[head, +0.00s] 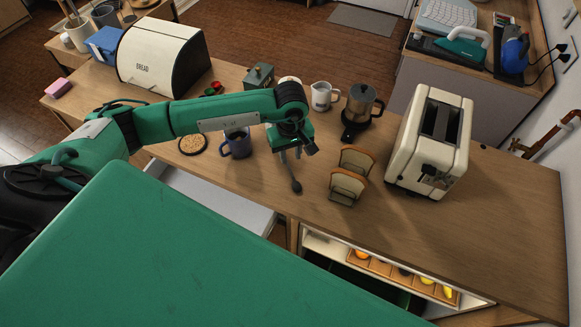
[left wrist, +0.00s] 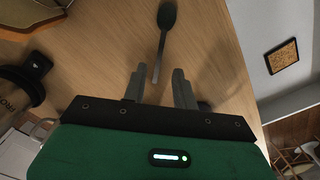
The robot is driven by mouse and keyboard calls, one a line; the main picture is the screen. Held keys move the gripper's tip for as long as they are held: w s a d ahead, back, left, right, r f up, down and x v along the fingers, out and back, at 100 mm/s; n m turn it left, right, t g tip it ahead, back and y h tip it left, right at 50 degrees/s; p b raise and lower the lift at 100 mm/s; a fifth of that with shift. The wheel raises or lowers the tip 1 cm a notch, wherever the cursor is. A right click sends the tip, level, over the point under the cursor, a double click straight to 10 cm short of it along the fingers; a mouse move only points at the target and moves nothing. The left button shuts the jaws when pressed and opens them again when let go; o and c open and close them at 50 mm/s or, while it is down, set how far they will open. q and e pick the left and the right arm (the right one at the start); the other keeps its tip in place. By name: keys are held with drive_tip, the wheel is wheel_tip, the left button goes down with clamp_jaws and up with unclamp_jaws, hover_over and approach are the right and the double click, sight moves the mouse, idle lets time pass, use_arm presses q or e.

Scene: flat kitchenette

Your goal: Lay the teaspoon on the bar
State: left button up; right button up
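The dark teaspoon (head: 295,186) shows over the wooden bar (head: 440,235), left of the toast rack. In the left wrist view the teaspoon (left wrist: 166,22) appears to lie on the wood, bowl pointing away from my gripper and handle end between the fingers. My left gripper (head: 291,154) points down at the handle end. In the left wrist view its fingers (left wrist: 157,88) are apart, with gaps on both sides of the handle. Whether the bowl touches the wood is hard to tell. My right gripper is not in view.
A blue mug (head: 237,143) stands left of my gripper, a toast rack with bread (head: 350,178) to the right. An open drawer (head: 225,205) is below. The bar's right end is clear.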

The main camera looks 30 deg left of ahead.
use_arm(q)
wheel_tip(320, 180, up, 6)
drive_tip(key=shift+f+b, duration=0.25)
drive_tip(key=shift+b, duration=0.55)
